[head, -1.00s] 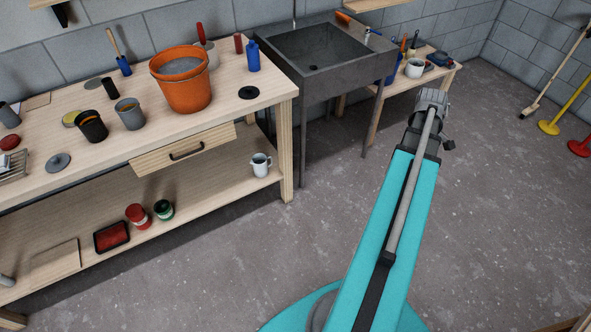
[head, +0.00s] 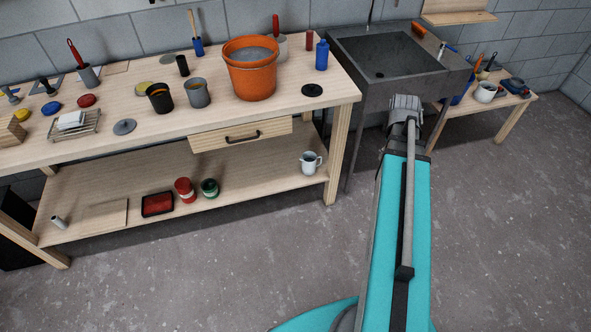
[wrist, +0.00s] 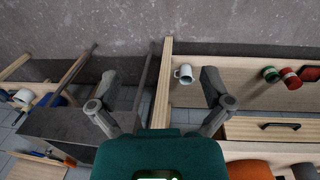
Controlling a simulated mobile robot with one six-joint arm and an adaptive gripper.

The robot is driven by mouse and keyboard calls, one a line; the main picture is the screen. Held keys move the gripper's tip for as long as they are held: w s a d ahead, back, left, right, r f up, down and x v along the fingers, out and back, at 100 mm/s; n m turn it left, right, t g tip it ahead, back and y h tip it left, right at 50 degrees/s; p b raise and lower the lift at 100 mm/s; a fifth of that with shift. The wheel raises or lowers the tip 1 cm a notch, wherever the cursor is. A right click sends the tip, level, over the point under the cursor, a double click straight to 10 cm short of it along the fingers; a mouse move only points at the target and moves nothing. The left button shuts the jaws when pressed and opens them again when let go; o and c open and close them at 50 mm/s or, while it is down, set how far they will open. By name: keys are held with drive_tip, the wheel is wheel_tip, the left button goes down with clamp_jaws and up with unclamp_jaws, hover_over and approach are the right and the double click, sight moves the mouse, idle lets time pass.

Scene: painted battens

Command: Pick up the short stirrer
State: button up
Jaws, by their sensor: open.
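No thing is plainly the short stirrer. Upright handled tools stand on the long bench (head: 130,142): a thin wooden handle with a blue lower part (head: 195,32) at the back, a red-handled tool in a grey cup (head: 80,65) at the far left, and a red handle behind the orange bucket (head: 276,24). Small handled tools (head: 484,63) also show on the low side table. My gripper (wrist: 158,78) is open and empty in the wrist view, apart from the bench. In the head view its fingers are hidden behind my arm's end.
A dark sink (head: 385,58) stands right of the bench. Grey and black cups (head: 198,94), a wire rack (head: 75,124) and a black disc (head: 312,90) are on the bench top. A white mug (head: 311,162) is on its lower shelf. The floor in front is clear.

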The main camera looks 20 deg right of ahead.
drive_tip(key=w+a+y, duration=0.1)
drive_tip(key=w+a, duration=0.1)
drive_tip(key=a, duration=2.9)
drive_tip(key=shift+w, duration=0.35)
drive_tip(key=shift+d, duration=0.1)
